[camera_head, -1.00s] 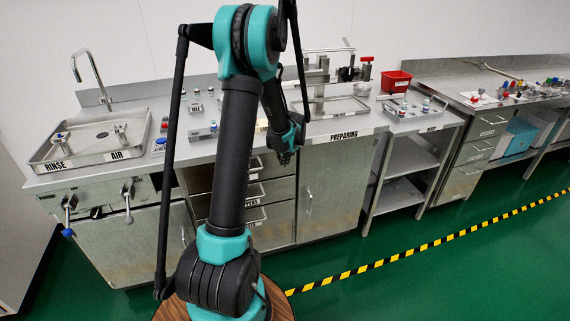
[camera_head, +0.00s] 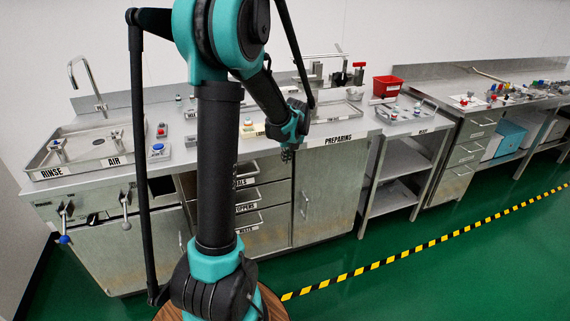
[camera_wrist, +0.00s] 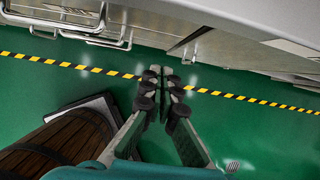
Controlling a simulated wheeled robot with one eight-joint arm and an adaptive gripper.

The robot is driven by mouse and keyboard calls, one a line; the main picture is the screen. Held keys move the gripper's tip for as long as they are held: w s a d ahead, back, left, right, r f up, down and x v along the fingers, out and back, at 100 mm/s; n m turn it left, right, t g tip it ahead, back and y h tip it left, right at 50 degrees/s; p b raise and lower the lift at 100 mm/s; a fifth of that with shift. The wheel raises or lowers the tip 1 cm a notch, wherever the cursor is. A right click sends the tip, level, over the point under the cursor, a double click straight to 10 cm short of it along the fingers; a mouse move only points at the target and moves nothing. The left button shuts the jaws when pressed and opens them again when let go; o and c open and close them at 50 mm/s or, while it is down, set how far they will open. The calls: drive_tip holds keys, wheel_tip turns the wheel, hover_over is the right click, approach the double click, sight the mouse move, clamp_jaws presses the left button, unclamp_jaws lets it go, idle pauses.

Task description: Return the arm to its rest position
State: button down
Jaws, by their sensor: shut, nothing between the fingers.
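My teal and black arm stands in the middle of the head view, bent at the top, with its forearm sloping down to the right. My gripper (camera_head: 287,154) hangs with its fingers down in front of the bench (camera_head: 181,156) edge, left of the PREPARING label. In the wrist view my gripper (camera_wrist: 165,72) has its fingertips together with nothing between them. Green floor shows beyond them.
A sink tray (camera_head: 42,160) marked RINSE and AIR is at the left. A red bin (camera_head: 387,87) stands on the bench at the right. A yellow-black floor stripe (camera_head: 400,257) crosses the open green floor.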

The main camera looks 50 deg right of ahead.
drive_tip(key=shift+s+r, duration=0.1)
drive_tip(key=shift+r, duration=0.2)
drive_tip(key=w+a+n, duration=0.4)
drive_tip(key=a+n, duration=0.3)
drive_tip(key=a, duration=0.3)
drive_tip(key=w+a+r+n+y, duration=0.1)
drive_tip(key=w+a+n, duration=0.2)
drive_tip(key=a+n, duration=0.5)
drive_tip(key=w+a+n, duration=0.4)
drive_tip(key=a+n, duration=0.1)
drive_tip(key=a, duration=0.7)
drive_tip(key=s+a+f+n, duration=0.1)
drive_tip(key=s+a+n, duration=0.2)
drive_tip(key=a+n, duration=0.4)
drive_tip(key=s+a+f+n, duration=0.1)
drive_tip(key=s+a+n, duration=0.1)
drive_tip(key=a+n, duration=0.5)
drive_tip(key=s+a+f+n+y, duration=0.1)
drive_tip(key=s+a+n, duration=0.2)
drive_tip(key=a+n, duration=0.5)
drive_tip(key=shift+s+a+f, duration=0.2)
drive_tip(key=shift+s+f, duration=0.1)
drive_tip(key=shift+f, duration=0.1)
